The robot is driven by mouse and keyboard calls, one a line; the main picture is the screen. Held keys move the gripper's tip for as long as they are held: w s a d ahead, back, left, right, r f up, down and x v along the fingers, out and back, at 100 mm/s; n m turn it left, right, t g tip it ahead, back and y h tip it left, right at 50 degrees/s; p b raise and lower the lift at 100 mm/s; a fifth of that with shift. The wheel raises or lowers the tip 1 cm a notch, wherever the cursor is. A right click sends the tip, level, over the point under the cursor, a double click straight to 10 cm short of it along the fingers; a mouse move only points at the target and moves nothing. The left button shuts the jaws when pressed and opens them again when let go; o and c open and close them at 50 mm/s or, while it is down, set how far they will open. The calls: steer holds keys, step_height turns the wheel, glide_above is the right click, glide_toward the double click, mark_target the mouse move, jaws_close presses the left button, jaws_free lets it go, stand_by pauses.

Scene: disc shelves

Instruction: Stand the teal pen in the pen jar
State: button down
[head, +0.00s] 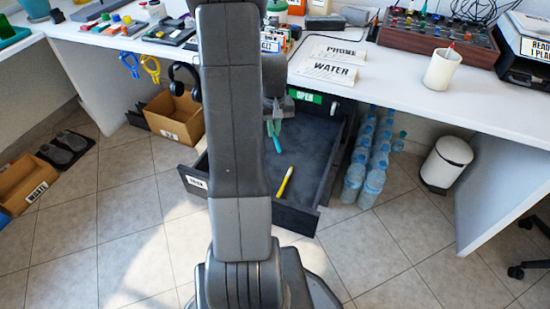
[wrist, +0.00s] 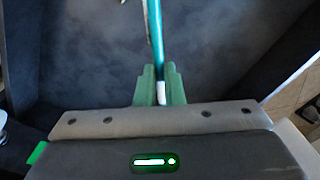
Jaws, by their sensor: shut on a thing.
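The teal pen (head: 277,144) is held in my gripper (head: 273,127) above the open drawer in the head view. In the wrist view the teal pen (wrist: 156,40) runs up and away from between the green fingers of my gripper (wrist: 160,75), which are shut on it. Its white end shows between the fingers. In the head view the pen hangs down, slightly tilted. The white pen jar (head: 441,71) stands on the counter at the right, well apart from my gripper. A red tip shows at its rim; its inside is mostly hidden.
The open dark drawer (head: 313,209) holds a yellow pen (head: 285,181). Signs (head: 330,72) lie on the counter left of the jar, and a mixer-like panel (head: 437,37) stands behind it. Water bottles (head: 371,170) and a white bin (head: 446,163) stand on the floor right of the drawer.

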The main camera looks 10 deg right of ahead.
mark_target(274, 155)
step_height(274, 155, down, 9)
steer(key=shift+r+b, duration=0.1)
steer(key=shift+b, duration=1.05)
steer(key=shift+f, duration=0.25)
steer(key=c, duration=1.5)
jaws_free()
steer(key=shift+c, duration=0.2)
steer(key=shift+r, duration=0.15)
step_height(274, 155, up, 12)
steer(key=p, duration=0.3)
